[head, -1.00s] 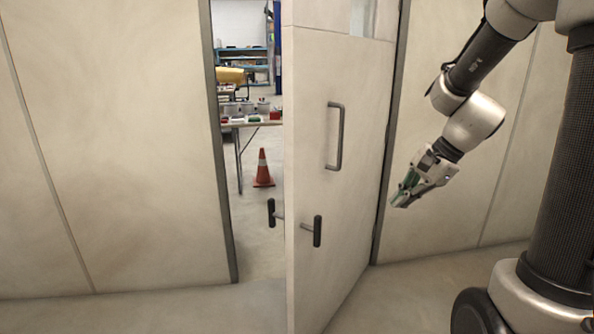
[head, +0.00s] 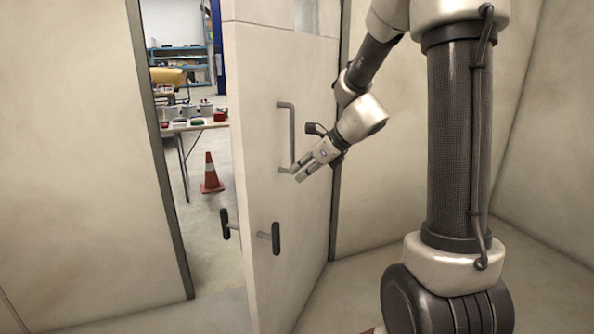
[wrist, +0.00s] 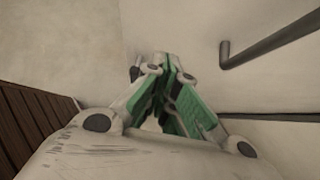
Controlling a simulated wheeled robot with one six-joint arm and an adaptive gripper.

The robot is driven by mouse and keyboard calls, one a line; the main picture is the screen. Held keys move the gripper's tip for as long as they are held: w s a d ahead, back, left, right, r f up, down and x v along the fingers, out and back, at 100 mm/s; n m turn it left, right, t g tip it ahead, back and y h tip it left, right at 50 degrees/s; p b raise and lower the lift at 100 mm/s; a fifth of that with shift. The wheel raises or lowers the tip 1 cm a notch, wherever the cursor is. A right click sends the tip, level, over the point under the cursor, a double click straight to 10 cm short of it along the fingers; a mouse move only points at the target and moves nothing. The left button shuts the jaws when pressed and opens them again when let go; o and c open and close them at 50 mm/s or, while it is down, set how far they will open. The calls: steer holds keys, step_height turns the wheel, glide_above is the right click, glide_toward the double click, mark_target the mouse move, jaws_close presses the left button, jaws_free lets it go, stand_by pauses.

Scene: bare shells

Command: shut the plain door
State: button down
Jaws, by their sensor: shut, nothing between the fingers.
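The plain door (head: 268,150) is a pale panel with a small window at its top. It stands ajar, hinged on its right side, with a gap on its left. It has a long grey pull handle (head: 292,135) and a dark lever handle (head: 276,238) below. My gripper (head: 299,177) is shut and empty, in front of the door face by the lower end of the pull handle; I cannot tell if it touches. In the wrist view its green-padded fingers (wrist: 173,62) meet before a pale surface. A dark bar (wrist: 270,40) shows to their right.
The door frame's left post (head: 163,150) borders the opening. Beyond it are an orange cone (head: 211,174) and a table (head: 190,125) with several items. Pale walls stand on both sides. Bare floor (head: 345,285) shows right of the door's foot.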

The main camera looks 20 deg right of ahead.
steer(key=shift+w+a+f, duration=0.8)
steer(key=shift+w+a, duration=0.25)
steer(key=shift+w+a+f, duration=0.85)
steer(key=shift+w+a, duration=0.15)
steer(key=shift+a, duration=0.05)
steer(key=shift+w+a+f, duration=0.8)
steer(key=shift+w+a, duration=0.25)
